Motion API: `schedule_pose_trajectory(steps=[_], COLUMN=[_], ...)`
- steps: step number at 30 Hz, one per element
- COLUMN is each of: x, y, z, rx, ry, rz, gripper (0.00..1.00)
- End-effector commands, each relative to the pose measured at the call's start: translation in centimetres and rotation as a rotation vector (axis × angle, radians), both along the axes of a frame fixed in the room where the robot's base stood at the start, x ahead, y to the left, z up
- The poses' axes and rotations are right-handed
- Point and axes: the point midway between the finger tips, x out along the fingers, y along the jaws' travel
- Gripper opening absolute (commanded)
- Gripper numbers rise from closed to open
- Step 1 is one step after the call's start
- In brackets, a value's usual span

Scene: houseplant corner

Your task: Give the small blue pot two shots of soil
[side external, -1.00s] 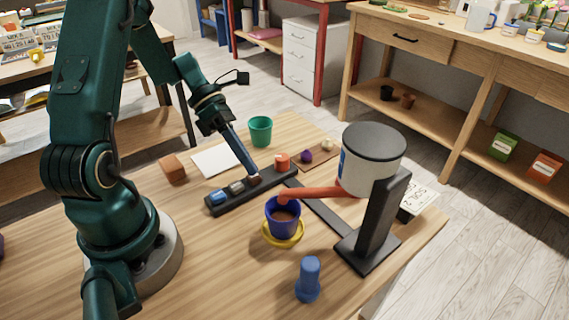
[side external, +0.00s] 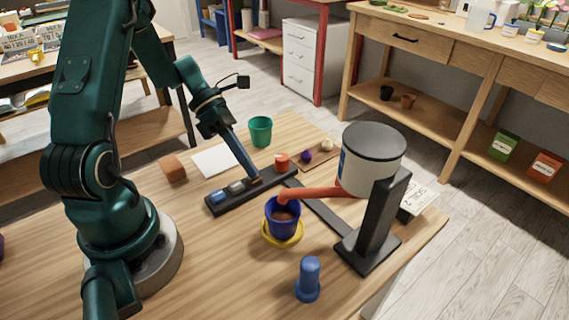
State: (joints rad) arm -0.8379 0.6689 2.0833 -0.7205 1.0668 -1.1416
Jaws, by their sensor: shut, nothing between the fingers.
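The small blue pot (side external: 283,228) stands upright on a yellow saucer (side external: 270,240), with brown soil visible inside. The red spout (side external: 318,193) of the soil dispenser (side external: 368,165), a pale drum with a dark lid on a black stand, ends over the pot. A dark strip (side external: 225,205) carries a blue button (side external: 218,196), a grey button (side external: 237,187) and a brownish button (side external: 257,181). My gripper (side external: 254,175) is shut and empty, pointing down at the brownish button. Its tip seems at or just above it; contact cannot be told.
A green pot (side external: 260,131), white sheet (side external: 214,161) and brown block (side external: 173,168) lie behind. A blue peg-like object (side external: 308,280) stands in front. A white sign (side external: 420,203) appears to read "SOIL 2".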

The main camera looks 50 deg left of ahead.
Motion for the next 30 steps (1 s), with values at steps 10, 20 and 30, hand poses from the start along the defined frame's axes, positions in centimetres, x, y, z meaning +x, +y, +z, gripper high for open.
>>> schedule_pose_trajectory(steps=[10,20,30], x=[0.0,0.0,0.0], y=[0.0,0.0,0.0], z=[-0.3,0.2,1.6], rx=[0.001,0.002,0.001], ry=[0.001,0.0,-0.001], rz=[-0.001,-0.001,-0.002], gripper=[0.0,0.0,0.0])
